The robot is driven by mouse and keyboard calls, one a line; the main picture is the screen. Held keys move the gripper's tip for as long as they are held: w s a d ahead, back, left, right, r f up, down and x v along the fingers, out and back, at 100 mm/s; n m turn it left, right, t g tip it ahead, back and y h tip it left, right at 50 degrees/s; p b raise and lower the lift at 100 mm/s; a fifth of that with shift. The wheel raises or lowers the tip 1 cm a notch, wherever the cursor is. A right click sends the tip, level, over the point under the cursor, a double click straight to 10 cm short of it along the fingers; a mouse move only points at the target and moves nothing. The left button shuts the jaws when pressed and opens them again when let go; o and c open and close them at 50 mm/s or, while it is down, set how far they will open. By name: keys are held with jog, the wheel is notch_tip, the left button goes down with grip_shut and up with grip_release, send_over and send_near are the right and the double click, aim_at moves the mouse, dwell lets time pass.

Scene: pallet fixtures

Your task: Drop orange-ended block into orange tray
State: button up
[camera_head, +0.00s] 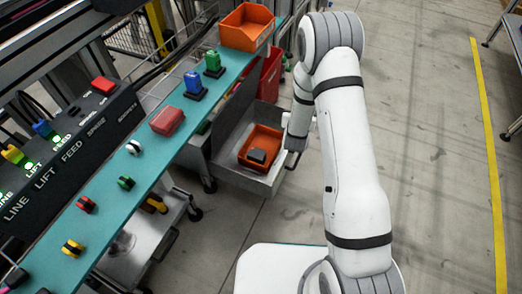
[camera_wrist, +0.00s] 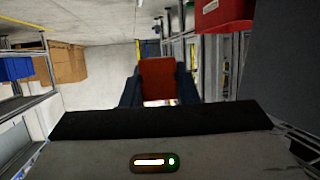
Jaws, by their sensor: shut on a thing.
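In the wrist view an orange-red block face (camera_wrist: 158,78) sits between the two dark fingers of my gripper (camera_wrist: 158,88), which is shut on it. I take it as the orange-ended block; its other faces are mostly hidden. In the head view my gripper and the block are hidden behind my white arm. One orange tray (camera_head: 247,40) stands at the far end of the teal rail, and its inside looks empty. Another orange tray (camera_head: 273,136) sits lower, in a grey metal pan, with a dark block (camera_head: 257,156) in it.
The teal rail (camera_head: 105,220) carries several fixtures, among them a green block (camera_head: 213,62), a blue block (camera_head: 194,83) and a red box (camera_head: 167,121). A red bin (camera_head: 270,75) stands beside the rail. The floor right of my arm is clear.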

jog(key=a+f+m+h+b, duration=0.2)
jog(key=a+f, duration=1)
jog(key=f, duration=0.2)
jog(key=shift+s+a+g+b, duration=0.2)
jog(key=shift+s+g+b, duration=0.1)
jog(key=shift+s, duration=0.15)
jog(key=o, duration=1.1)
jog(key=shift+c, duration=0.2)
notch_tip(320, 180, up, 10)
jog(key=p, duration=0.4)
jog(key=shift+h, duration=0.3)
